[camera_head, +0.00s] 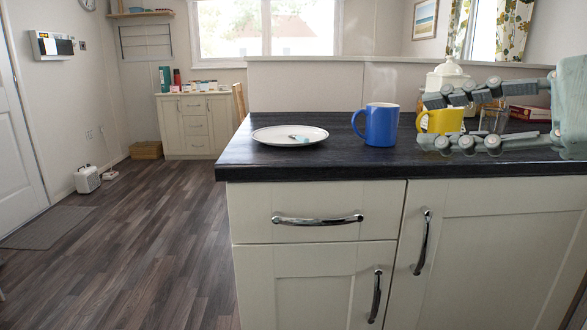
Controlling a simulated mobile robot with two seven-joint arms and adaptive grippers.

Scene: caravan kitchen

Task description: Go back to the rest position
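My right gripper (431,121) comes in from the right edge above the dark counter (340,165). Its two jointed grey fingers point left and are spread apart, one above the other. A yellow mug (441,121) shows between and behind the fingers; the gripper is not closed on it. I cannot tell how far the mug is from the fingers. My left gripper is out of view.
A blue mug (381,125) stands left of the fingers. A white plate (290,136) with a small item on it lies further left. A white lidded jar (447,75) and a glass (494,119) are behind the gripper. Open wooden floor (150,240) lies left of the cabinets.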

